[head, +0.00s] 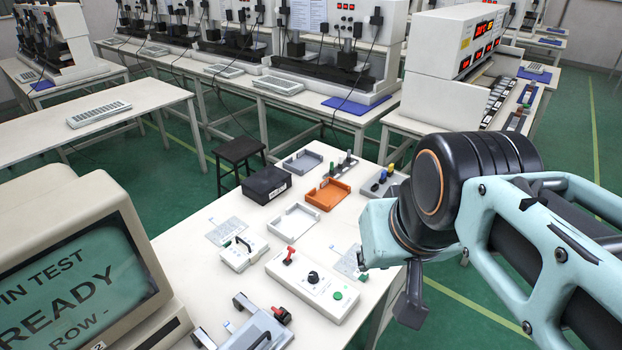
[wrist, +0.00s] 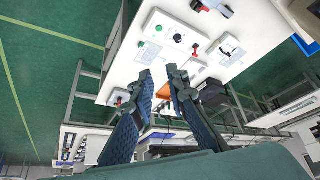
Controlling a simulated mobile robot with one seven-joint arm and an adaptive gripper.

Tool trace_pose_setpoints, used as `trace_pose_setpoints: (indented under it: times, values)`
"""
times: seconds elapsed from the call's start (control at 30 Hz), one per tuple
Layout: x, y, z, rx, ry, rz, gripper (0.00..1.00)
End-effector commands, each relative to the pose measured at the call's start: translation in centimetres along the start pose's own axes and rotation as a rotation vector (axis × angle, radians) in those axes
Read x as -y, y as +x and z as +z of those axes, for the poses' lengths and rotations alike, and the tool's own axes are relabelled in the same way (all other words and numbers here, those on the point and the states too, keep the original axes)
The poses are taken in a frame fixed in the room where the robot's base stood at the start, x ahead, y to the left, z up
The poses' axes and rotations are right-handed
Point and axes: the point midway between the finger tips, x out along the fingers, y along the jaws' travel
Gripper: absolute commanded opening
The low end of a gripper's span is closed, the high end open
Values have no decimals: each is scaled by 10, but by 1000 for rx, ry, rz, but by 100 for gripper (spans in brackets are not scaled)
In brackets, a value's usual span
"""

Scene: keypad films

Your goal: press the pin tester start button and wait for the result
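The pin tester box (head: 300,287) is a white panel on the white table, with a green round button (head: 338,295), a black knob (head: 313,277) and a red lever switch (head: 289,256). In the wrist view the green button (wrist: 159,28) shows beyond my fingertips, apart from them. My gripper (wrist: 159,72) is open and empty, its two dark fingers spread. In the head view only part of my gripper (head: 410,302) shows, right of the box; the arm hides the rest. The monitor (head: 80,270) at left reads "PIN TEST", "READY", "ROW".
Beside the box on the white table (head: 225,285) lie a white unit with a black handle (head: 243,252), a grey clamp fixture (head: 262,328), an orange tray (head: 327,194) and a black box (head: 266,185). A black stool (head: 238,152) stands behind. Machine benches line the back.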

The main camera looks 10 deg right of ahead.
Motion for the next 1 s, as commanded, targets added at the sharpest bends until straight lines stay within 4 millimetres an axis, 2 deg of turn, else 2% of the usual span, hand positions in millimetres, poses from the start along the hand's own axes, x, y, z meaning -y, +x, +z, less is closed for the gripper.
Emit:
trace_pose_setpoints:
  times: [0.03, 0.13, 1.0]
  values:
    - [0, 0, 0, 0, 0, 0, 10]
    - [0, 0, 0, 0, 0, 0, 0]
    - [0, 0, 0, 0, 0, 0, 0]
